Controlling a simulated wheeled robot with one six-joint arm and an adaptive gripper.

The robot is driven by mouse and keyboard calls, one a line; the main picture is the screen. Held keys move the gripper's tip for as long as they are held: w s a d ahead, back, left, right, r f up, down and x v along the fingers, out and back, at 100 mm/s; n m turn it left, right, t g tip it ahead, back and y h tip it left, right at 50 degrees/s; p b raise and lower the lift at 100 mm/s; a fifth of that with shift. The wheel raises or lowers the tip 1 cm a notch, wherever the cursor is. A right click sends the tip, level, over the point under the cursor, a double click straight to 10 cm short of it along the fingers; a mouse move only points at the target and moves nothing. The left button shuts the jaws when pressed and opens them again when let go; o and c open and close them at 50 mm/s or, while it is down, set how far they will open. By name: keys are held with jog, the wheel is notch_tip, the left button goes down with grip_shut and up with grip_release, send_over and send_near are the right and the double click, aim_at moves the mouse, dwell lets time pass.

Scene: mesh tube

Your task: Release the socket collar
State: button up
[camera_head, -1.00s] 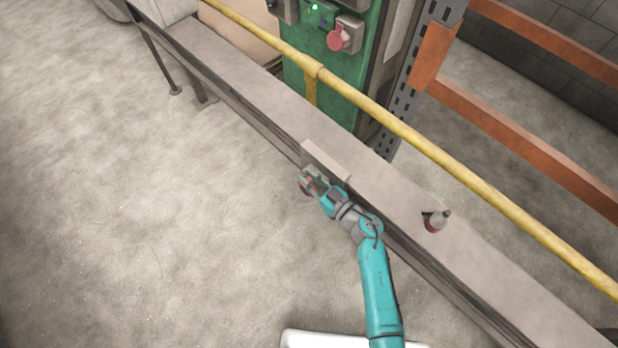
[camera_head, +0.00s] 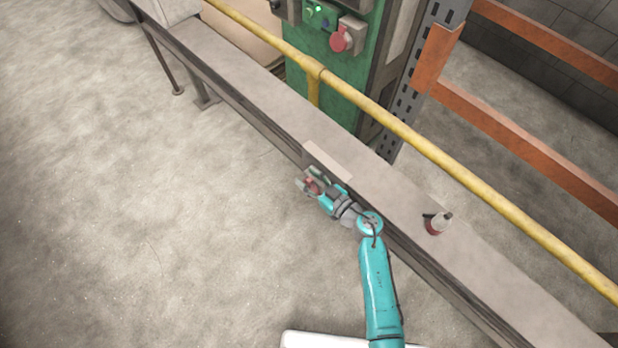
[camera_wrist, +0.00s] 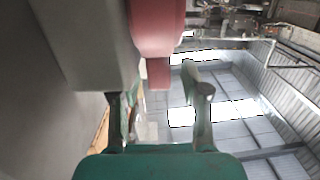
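A red part with a narrower stub (camera_wrist: 158,40), seemingly the socket collar, hangs from the top of the wrist view beside a grey box (camera_wrist: 85,35). My gripper (camera_wrist: 160,78) is open, one finger on each side of the stub. Gaps show between the stub and both fingers. In the head view my gripper (camera_head: 308,186) is at the front side of the bench, just below the box's pale top (camera_head: 328,160). A little red shows among the fingers there. The fingers and arm partly hide the socket, so its details cannot be told.
The long grey bench (camera_head: 270,110) runs diagonally. Behind are a yellow rail (camera_head: 420,140), a green cabinet (camera_head: 345,80) and an orange rack (camera_head: 520,140). The floor at left is clear.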

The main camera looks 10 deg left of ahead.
jog(key=v, duration=1.2)
dwell(0.3)
jog(key=s+d+r+m+t+h, duration=0.1)
jog(key=s+d+r+m+h, duration=0.2)
jog(key=s, duration=0.8)
jog(key=s+d+r+m+t+h, duration=0.2)
jog(key=s+d+r+m+h, duration=0.2)
jog(key=s+r, duration=0.5)
jog(key=s+d+r+m+t+h, duration=0.1)
jog(key=s+d+r+m+h, duration=0.2)
jog(key=s, duration=1)
jog(key=d+r+h, duration=0.3)
jog(key=d, duration=0.1)
jog(key=shift+d, duration=0.4)
